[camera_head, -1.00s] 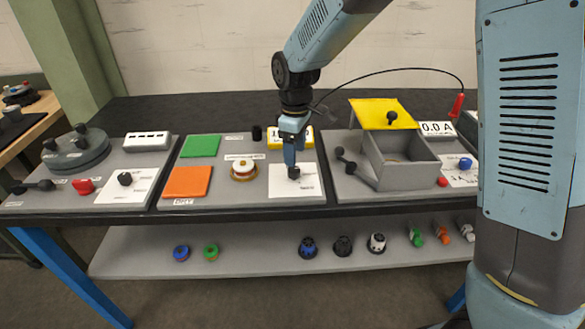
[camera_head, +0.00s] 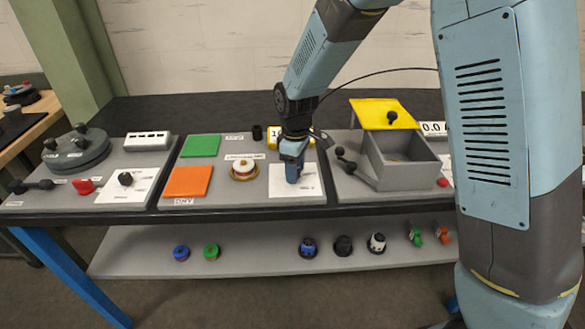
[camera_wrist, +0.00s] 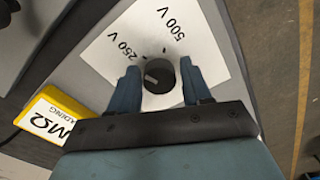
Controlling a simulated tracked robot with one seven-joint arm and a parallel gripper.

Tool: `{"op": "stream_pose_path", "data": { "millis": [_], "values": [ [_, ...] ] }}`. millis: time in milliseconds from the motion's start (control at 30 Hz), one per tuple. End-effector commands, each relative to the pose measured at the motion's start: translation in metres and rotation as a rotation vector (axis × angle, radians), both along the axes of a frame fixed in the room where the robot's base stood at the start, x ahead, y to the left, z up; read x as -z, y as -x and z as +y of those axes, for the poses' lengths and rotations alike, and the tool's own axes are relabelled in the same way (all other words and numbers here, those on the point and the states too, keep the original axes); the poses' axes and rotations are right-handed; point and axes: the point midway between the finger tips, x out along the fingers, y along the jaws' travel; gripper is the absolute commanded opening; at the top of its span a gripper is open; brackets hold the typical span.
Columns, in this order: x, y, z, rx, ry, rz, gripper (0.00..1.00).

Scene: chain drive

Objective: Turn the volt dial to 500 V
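The volt dial is a round black knob (camera_wrist: 160,78) on a white card (camera_wrist: 205,45) printed "250 V" and "500 V", with two short tick marks. In the wrist view its white pointer line is towards the left, on the 250 V side and away from 500 V. My gripper (camera_wrist: 158,82) has one blue finger on each side of the knob, apart, with a slim gap seen at the right finger. Contact is not clear. In the head view my gripper (camera_head: 292,180) points down over the white card (camera_head: 308,182) and hides the dial.
A yellow "MΩ" reading display (camera_wrist: 52,120) lies beside the card. In the head view, a round brass-and-white part (camera_head: 243,170) and an orange square (camera_head: 188,181) are left of the gripper. A grey box (camera_head: 405,170) with a yellow lid (camera_head: 372,112) stands to the right.

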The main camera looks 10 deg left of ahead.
Motion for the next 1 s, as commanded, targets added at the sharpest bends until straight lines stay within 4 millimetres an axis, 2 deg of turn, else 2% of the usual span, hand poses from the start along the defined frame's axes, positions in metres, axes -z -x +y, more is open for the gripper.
{"op": "stream_pose_path", "data": {
  "millis": [67, 400, 433, 600, 1000],
  "values": [
    [0.0, 0.0, 0.0, 0.0, 0.0, 0.0, 0.41],
    [0.0, 0.0, 0.0, 0.0, 0.001, 0.001, 0.08],
    [0.0, 0.0, 0.013, -0.005, 0.0, 0.0, 0.07],
    [0.0, 0.0, 0.001, 0.005, -0.001, 0.003, 0.07],
    [0.001, 0.001, -0.003, 0.072, 0.005, 0.006, 0.07]
  ]
}}
